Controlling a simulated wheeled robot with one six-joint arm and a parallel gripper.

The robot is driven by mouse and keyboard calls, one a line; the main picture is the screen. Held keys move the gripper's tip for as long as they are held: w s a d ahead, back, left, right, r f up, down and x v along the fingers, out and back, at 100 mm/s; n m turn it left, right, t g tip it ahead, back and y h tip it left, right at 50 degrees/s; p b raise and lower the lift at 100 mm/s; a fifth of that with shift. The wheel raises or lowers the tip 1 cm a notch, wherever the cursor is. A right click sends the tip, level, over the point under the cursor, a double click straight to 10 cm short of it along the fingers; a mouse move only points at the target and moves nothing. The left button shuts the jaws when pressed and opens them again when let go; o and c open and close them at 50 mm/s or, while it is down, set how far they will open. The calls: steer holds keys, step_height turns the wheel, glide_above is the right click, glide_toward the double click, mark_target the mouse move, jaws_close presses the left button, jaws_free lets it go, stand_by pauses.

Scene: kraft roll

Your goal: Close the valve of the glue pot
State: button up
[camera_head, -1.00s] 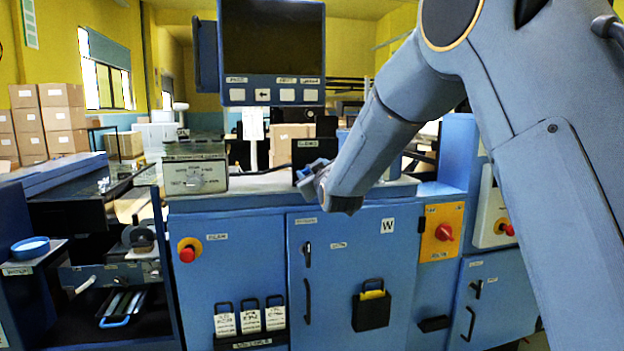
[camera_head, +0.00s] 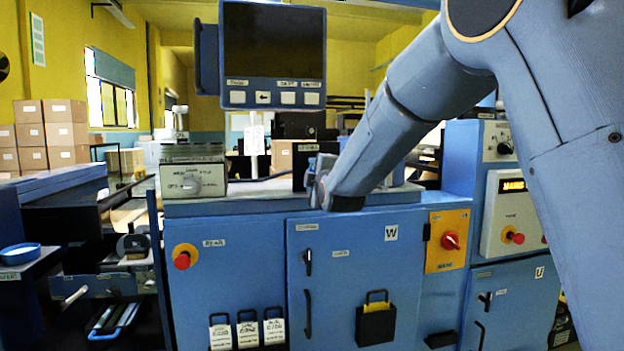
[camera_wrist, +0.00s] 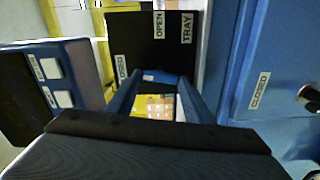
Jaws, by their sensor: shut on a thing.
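The glue pot (camera_head: 306,153) appears to be the small black box on the blue machine's top in the head view. In the wrist view its dark face (camera_wrist: 150,42) carries labels reading OPEN, TRAY and one that appears to read CLOSED. My gripper (camera_head: 318,188) is in front of the box, partly hidden by my own arm. In the wrist view my gripper's two blue fingers (camera_wrist: 158,84) reach to the dark face and are shut on a small part there, apparently the valve handle. The handle is mostly hidden, and its setting cannot be told.
A monitor (camera_head: 272,55) hangs above. A yellow plate with a red knob (camera_head: 450,241) is on the machine's front right. In the wrist view, a blue panel labelled CLOSED (camera_wrist: 262,85) stands close on the right.

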steer(key=shift+f+n, duration=0.1)
steer(key=shift+n, duration=0.8)
steer(key=o, duration=1.1)
steer(key=shift+c, duration=0.2)
steer(key=b+v, duration=0.2)
steer(key=v, duration=0.6)
